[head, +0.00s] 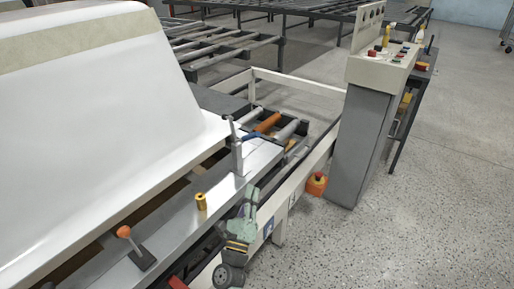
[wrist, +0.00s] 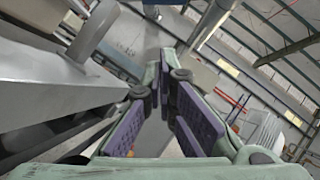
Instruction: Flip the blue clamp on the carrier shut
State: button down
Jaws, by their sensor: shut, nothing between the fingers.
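The clamp (head: 237,150) stands at the far end of the carrier's metal edge (head: 165,228), in the head view. It is an upright grey post with a small blue piece (head: 251,137) at its right side. Its arm points up, not lying flat. My gripper (head: 251,191) is below and a little right of it, outside the carrier's edge, and looks apart from it. In the wrist view my gripper (wrist: 167,62) has its purple-padded fingers together at the tips, with nothing between them. A grey metal post (wrist: 95,30) shows at upper left; I cannot tell if it is the clamp.
A white bathtub shell (head: 95,110) fills the left. Rollers (head: 267,122) lie behind the clamp. A control pedestal (head: 365,130) stands at the right; open floor lies beyond.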

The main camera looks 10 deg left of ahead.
jog(key=shift+s+r, duration=0.1)
jog(key=s+a+r+p+x, duration=0.1)
jog(key=p+x, duration=0.4)
jog(key=x, duration=0.8)
jog(key=shift+a+r, duration=0.4)
jog(key=shift+w+r, duration=0.1)
